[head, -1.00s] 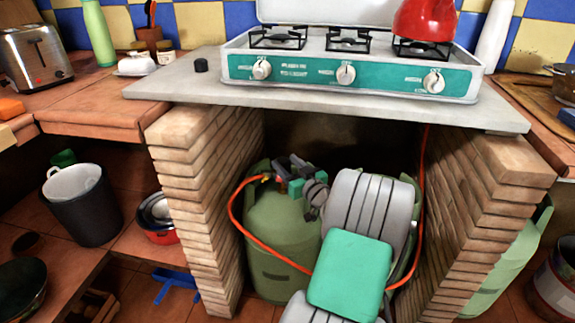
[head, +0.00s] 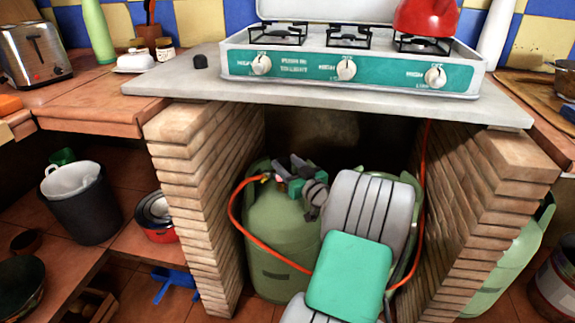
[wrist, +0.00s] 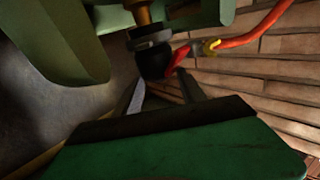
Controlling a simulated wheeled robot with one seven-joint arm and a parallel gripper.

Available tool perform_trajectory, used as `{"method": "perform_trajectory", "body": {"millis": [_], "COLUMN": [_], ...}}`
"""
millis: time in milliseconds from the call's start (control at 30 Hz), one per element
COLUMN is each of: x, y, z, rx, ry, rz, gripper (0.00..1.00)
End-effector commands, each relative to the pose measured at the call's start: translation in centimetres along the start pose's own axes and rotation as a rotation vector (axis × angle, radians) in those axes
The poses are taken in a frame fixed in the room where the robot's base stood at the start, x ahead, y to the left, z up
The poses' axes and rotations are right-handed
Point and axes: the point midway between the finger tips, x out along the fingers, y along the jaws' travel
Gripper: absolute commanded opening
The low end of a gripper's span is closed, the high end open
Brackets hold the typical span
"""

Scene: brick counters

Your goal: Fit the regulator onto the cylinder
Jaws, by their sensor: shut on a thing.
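The green cylinder (head: 280,235) stands upright under the counter, on the left of the bay. Its brass valve (wrist: 143,13) shows in the wrist view. The black regulator (wrist: 152,57) is between the fingertips of my gripper (wrist: 162,85), with its orange hose (wrist: 255,32) and a yellow clip leading off to the right. The regulator lies directly against or just beside the valve; I cannot tell whether it is seated. In the head view my gripper (head: 285,170) is at the cylinder's top, shut on the regulator, which is mostly hidden there.
Brick walls (head: 205,200) close in the bay on both sides, under a grey slab (head: 170,84) with a stove (head: 345,70). A second green cylinder (head: 408,205) stands behind my arm. The hose loops across the front of the left cylinder.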

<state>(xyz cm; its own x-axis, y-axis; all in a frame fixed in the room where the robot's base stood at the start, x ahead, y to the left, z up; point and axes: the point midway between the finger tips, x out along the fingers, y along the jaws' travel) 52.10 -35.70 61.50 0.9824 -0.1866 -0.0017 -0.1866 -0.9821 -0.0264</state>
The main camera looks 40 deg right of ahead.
Motion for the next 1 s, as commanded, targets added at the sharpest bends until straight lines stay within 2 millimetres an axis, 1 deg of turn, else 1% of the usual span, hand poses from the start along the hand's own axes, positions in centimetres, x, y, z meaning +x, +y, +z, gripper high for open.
{"method": "perform_trajectory", "body": {"millis": [200, 1000], "x": [0.02, 0.02], "y": [0.02, 0.04], "z": [-0.15, 0.66], "rx": [-0.001, -0.001], "ry": [0.003, 0.003], "rz": [0.0, 0.0], "gripper": [0.0, 0.0]}}
